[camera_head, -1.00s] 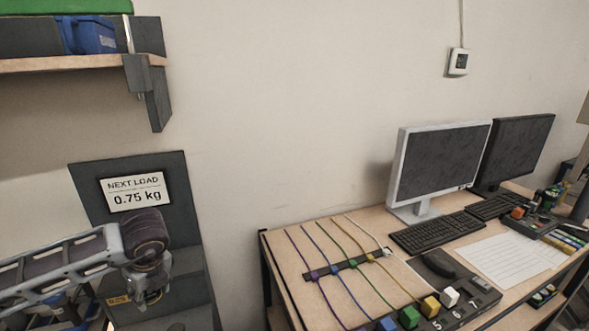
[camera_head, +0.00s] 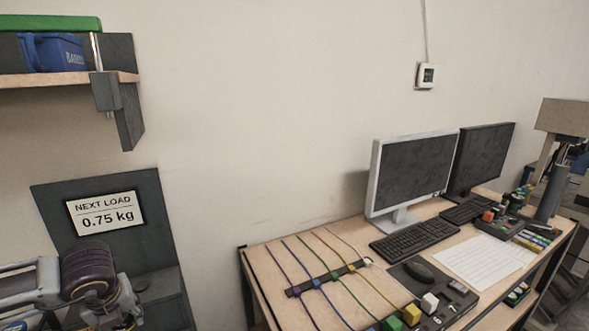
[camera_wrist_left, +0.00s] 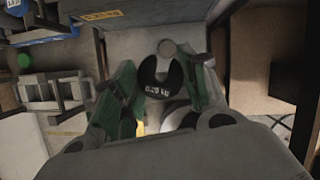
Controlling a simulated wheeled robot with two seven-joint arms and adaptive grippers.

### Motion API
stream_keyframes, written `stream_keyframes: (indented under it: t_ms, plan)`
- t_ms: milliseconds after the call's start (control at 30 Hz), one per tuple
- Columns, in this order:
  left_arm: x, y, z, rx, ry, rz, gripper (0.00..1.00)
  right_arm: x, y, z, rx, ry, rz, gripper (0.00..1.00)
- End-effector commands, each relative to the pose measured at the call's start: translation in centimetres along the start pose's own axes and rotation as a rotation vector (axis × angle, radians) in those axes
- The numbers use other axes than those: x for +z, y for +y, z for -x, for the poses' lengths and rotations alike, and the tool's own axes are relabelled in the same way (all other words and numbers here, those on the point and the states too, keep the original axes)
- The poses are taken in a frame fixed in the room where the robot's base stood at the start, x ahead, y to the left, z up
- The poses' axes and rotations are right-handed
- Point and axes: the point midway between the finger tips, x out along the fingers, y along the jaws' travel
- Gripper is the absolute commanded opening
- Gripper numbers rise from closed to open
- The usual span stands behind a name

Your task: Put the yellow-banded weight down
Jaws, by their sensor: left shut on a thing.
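My left gripper (camera_wrist_left: 162,85) has green fingers and is shut on a dark slotted weight (camera_wrist_left: 161,88). Its pale lettering looks like "0.25 kg", and its open slot faces away from my wrist. I cannot make out a yellow band on it. A small yellow patch shows by the left finger, but I cannot tell what it belongs to. In the head view my left wrist is at the bottom left; its fingertips and the weight are not visible there. My right gripper is in neither view.
A dark stand (camera_head: 154,249) carries a sign (camera_head: 105,213) reading "NEXT LOAD 0.75 kg". To the right, a desk (camera_head: 262,258) holds monitors, keyboards, coloured cords and blocks.

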Motion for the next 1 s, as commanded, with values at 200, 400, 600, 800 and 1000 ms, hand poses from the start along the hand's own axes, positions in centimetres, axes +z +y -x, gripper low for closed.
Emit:
stream_keyframes:
  t_ms: [200,400,600,800,1000]
  plan:
    - [0.1,0.1,0.0,-0.039,-0.002,-0.102,0.07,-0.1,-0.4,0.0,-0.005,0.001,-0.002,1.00]
    - [0.1,0.1,0.0,-0.079,-0.002,-0.199,0.07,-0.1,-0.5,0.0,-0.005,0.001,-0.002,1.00]
    - [0.0,0.1,0.0,-0.123,-0.002,-0.306,0.07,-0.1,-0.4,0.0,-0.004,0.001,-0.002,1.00]
    - [0.0,0.1,0.0,-0.167,-0.003,-0.410,0.07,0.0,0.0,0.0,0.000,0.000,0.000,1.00]
    - [-0.1,0.0,0.0,-0.208,-0.002,-0.505,0.07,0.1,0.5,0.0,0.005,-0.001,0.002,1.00]
